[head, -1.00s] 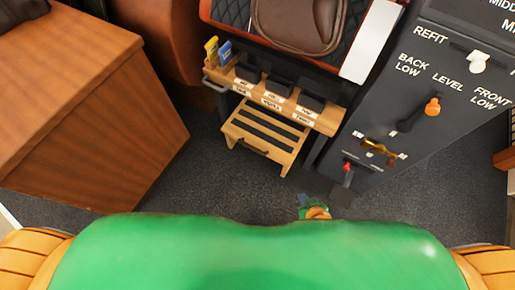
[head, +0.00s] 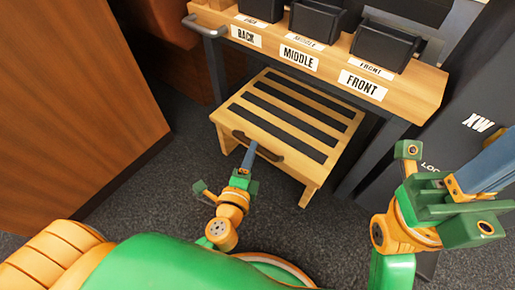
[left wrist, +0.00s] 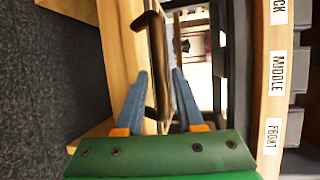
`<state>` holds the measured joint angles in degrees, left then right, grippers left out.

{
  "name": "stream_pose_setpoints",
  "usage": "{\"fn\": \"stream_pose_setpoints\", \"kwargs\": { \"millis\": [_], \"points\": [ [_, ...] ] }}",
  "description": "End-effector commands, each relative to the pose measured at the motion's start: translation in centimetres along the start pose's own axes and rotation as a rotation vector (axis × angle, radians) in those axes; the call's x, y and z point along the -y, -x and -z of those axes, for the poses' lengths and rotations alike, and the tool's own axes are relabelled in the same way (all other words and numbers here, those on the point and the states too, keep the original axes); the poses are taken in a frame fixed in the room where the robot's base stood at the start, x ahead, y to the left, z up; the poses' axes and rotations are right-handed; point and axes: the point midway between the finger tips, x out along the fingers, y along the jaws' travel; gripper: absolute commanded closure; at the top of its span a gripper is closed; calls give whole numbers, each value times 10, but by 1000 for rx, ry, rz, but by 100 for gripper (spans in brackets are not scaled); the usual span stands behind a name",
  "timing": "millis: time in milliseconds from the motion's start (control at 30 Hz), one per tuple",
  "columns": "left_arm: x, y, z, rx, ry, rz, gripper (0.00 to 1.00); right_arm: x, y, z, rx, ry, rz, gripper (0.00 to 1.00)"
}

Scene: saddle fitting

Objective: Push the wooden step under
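The wooden step (head: 309,168) has dark strips across its top and a dark handle (head: 265,148) on its front face. In the head view it stands on the floor below the labelled wooden shelf, with most of its top showing in front of the shelf edge. My left gripper (head: 248,156) is at the handle's left part. In the left wrist view its two blue fingers (left wrist: 160,72) are apart, with the handle (left wrist: 156,50) between them; contact is unclear. My right gripper (head: 492,166) is at the right edge, away from the step, its fingertips cut off.
The shelf (head: 425,88) carries black bins and labels BACK, MIDDLE and FRONT. A brown wooden cabinet (head: 75,120) stands at left and a dark panel (head: 460,120) at right. Grey carpet (head: 175,165) is clear between the cabinet and the step.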

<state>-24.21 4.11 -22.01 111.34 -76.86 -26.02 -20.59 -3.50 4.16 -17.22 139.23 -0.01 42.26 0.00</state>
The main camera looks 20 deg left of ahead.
Motion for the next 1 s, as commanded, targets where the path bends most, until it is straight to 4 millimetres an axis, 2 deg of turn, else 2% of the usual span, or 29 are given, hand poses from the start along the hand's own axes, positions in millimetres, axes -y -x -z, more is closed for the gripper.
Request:
{"fn": "stream_pose_setpoints", "kwargs": {
  "millis": [100, 200, 467, 567, 600, 1000],
  "points": [
    [1, -23, 0, 0, 0, 2, 63, 0, 0, 0, -3, 1, 2, 100],
    [0, -34, 0, 0, 1, 0, 63, 0, -1, 0, -6, 1, 4, 100],
    [0, -38, 0, 0, 2, -3, 63, 0, -1, -1, -6, 2, 4, 100],
    [0, -38, 0, 0, 2, -3, 87, 0, -1, -1, -5, 2, 4, 100],
    [0, -38, 0, 0, 2, -3, 98, 0, -1, -1, -5, 2, 5, 100],
    [-1, -37, 0, -1, 3, -4, 100, 0, -1, -1, -4, 1, 4, 100]
  ]
}}
